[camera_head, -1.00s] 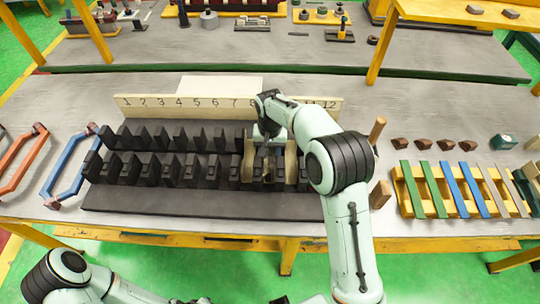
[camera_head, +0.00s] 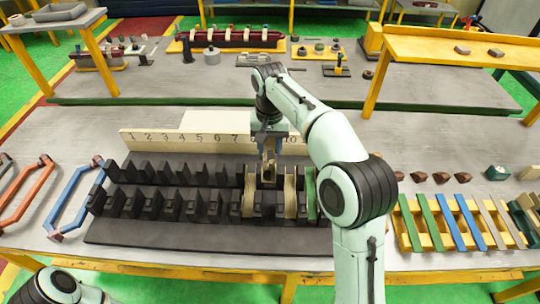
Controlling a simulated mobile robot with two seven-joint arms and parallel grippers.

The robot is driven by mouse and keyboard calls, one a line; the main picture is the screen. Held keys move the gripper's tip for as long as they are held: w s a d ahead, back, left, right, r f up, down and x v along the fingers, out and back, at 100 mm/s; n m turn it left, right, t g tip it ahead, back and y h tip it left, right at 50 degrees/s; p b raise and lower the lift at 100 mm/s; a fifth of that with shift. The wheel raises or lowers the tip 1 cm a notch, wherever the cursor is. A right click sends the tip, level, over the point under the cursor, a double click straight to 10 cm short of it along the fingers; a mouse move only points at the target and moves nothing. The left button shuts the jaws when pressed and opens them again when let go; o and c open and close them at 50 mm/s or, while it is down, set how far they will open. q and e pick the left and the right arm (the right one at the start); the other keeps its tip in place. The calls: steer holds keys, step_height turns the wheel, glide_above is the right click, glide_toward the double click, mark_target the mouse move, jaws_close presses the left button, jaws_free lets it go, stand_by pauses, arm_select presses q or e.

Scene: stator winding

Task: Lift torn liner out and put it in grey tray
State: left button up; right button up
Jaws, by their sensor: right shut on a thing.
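The black slotted stator block (camera_head: 150,232) lies on the near table, with a numbered strip (camera_head: 165,140) behind it. My right gripper (camera_head: 268,152) is above the slots on the block's right half. It is shut on a narrow tan liner (camera_head: 268,170), held upright; whether its lower end is clear of the slot is hard to tell. Other tan liners stand in slots to its left (camera_head: 250,190) and right (camera_head: 290,192), and a green strip (camera_head: 311,192) stands farther right. A grey tray (camera_head: 62,13) sits on a stand at the far upper left. My left gripper is out of view.
Blue (camera_head: 75,200) and orange (camera_head: 28,193) coil frames lie left of the block. A yellow rack (camera_head: 420,240) with coloured strips and several brown wedges lies to the right. A second bench (camera_head: 200,90) with fixtures stands behind, and a yellow shelf (camera_head: 450,58) at the upper right.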

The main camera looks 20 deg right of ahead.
steer(key=shift+r, duration=0.45)
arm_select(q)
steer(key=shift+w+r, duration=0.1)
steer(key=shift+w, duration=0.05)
arm_select(e)
steer(key=shift+s+f, duration=0.1)
